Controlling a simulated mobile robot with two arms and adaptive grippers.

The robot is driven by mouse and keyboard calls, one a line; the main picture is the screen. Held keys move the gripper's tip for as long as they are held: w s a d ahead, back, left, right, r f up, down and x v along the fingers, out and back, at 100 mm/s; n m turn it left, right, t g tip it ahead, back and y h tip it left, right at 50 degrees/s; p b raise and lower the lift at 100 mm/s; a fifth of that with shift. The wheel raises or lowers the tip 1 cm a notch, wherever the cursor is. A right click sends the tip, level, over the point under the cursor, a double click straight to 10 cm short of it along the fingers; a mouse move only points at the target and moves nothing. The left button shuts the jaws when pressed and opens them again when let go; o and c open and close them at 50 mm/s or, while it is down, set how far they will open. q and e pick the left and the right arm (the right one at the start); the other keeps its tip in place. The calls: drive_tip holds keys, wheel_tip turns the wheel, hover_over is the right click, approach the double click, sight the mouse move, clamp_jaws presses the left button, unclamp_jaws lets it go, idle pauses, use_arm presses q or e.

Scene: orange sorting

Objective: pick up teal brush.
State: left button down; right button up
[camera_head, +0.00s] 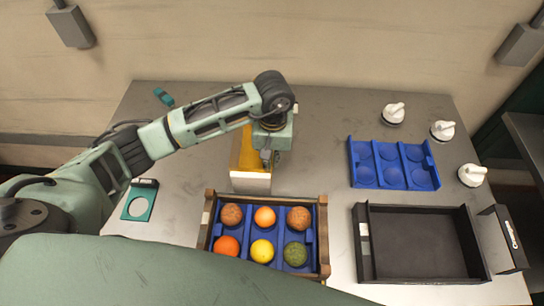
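A small teal object that looks like the teal brush (164,97) lies at the back left of the grey table (330,110). My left arm comes in from the left and bends down at the middle of the table. My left gripper (268,158) points down beside and over a yellow and silver box-like item (250,180), well to the right of the teal brush. Its fingers are small and partly hidden by the wrist, so I cannot tell whether they are open. My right gripper is not in view.
A crate (209,225) with several fruits stands in front. A blue tray (393,163), an empty black tray (420,245), a label stand (505,238) and white knobbed pieces (442,130) are at right. A teal holed plate (150,190) lies at left.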

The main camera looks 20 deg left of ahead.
use_arm(q)
drive_tip(key=shift+f, duration=0.1)
drive_tip(key=shift+f+b, duration=0.1)
drive_tip(key=shift+b, duration=0.2)
drive_tip(key=c, duration=2)
unclamp_jaws()
